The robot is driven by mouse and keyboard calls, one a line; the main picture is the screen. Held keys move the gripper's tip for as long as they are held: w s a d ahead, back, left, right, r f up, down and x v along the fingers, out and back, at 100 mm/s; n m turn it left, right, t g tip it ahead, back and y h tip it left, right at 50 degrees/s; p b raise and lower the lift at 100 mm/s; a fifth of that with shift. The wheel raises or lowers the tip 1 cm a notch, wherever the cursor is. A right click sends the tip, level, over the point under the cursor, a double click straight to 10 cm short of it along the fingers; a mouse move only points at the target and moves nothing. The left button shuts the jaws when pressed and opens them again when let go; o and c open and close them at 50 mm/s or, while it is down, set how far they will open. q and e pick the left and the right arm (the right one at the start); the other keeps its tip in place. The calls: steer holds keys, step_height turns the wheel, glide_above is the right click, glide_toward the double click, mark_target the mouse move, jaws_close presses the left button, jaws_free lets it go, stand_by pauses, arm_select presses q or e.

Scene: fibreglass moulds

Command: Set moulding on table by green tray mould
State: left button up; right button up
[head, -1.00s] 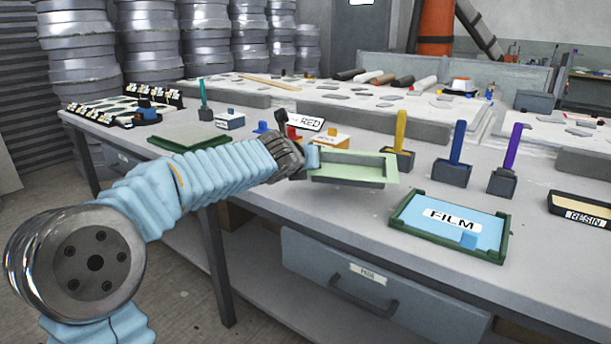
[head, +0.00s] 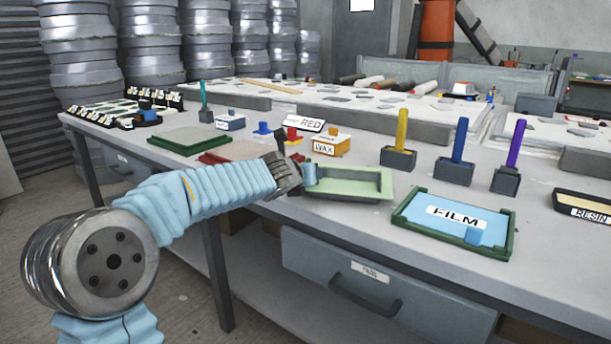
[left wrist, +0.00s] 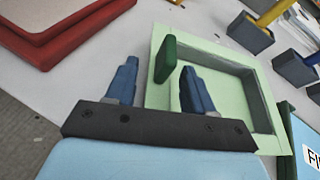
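The pale green moulding (head: 365,194), a shallow tray shape, lies on the table at its front edge. A dark green upright tab (left wrist: 165,58) shows at its near side in the left wrist view, where the moulding (left wrist: 264,108) also shows. My left gripper (left wrist: 158,88) has its two blue fingers spread, one either side of the tab's line, with a visible gap at the left finger. In the head view my left gripper (head: 303,177) is at the moulding's left end. The green tray mould (head: 190,139) lies flat farther left on the table. My right gripper is out of view.
A red tray mould (head: 215,158) lies between the moulding and the green tray mould, partly behind my arm. The green-framed FILM tray (head: 508,240) is close on the right. The WAX box (head: 331,146) and upright-handled blocks (head: 398,158) stand behind.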

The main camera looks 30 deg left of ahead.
arm_select(q)
steer(key=shift+r, duration=0.2)
steer(key=shift+p+v, duration=1.35)
steer(key=shift+v, duration=4.6)
